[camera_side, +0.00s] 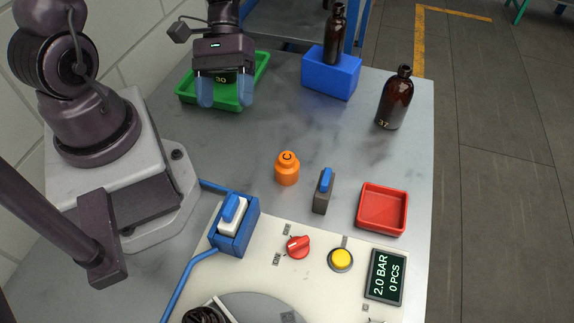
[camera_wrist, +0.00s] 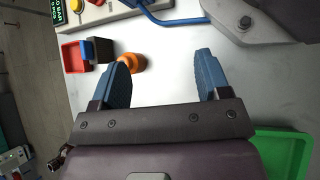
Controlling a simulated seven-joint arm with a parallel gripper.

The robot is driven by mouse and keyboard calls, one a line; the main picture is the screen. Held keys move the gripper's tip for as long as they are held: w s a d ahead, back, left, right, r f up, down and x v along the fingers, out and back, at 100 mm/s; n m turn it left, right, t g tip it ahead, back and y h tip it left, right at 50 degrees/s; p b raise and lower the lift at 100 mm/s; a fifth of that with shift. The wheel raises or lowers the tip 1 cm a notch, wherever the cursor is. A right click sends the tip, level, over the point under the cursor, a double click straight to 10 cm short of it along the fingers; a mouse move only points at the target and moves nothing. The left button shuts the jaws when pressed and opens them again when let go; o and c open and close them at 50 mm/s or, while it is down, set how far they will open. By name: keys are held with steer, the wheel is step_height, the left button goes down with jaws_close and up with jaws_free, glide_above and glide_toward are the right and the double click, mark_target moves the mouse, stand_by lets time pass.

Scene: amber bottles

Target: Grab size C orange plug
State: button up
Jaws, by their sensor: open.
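The orange plug (camera_side: 287,169), marked with a black C on top, stands upright on the grey table near the middle. In the wrist view the orange plug (camera_wrist: 133,63) shows beside the left finger, which partly hides it. My gripper (camera_side: 225,92) is over the green tray (camera_side: 180,98) at the back left, well apart from the plug. Its two blue fingers are spread. In the wrist view my gripper (camera_wrist: 163,72) has only bare table between its fingertips.
A brown bottle (camera_side: 335,35) stands in a blue block (camera_side: 331,78) at the back. Another brown bottle (camera_side: 396,98) stands at the right. A grey block with a blue top (camera_side: 323,191), a red tray (camera_side: 361,208) and a control panel (camera_side: 263,268) are near the plug.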

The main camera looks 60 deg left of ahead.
steer(key=w+d+f+n+t+h, duration=0.1)
steer(key=d+f+n+h, duration=0.3)
steer(key=n+h, duration=0.15)
steer(key=n+t+h, duration=0.4)
steer(key=n+t, duration=0.1)
steer(key=t, duration=0.1)
glide_above(287, 157)
steer(key=a, duration=0.3)
steer(key=shift+g, duration=0.4)
steer(key=f, duration=0.7)
steer(key=shift+s+f, duration=0.1)
steer(key=shift+s, duration=0.1)
steer(key=shift+w+d+r, duration=0.15)
steer(key=shift+d+r, duration=0.05)
steer(key=shift+d, duration=0.65)
steer(key=shift+w+d, duration=0.1)
steer(key=shift+d, duration=0.5)
steer(key=shift+c, duration=0.5)
steer(key=shift+f, duration=0.1)
steer(key=c, duration=1)
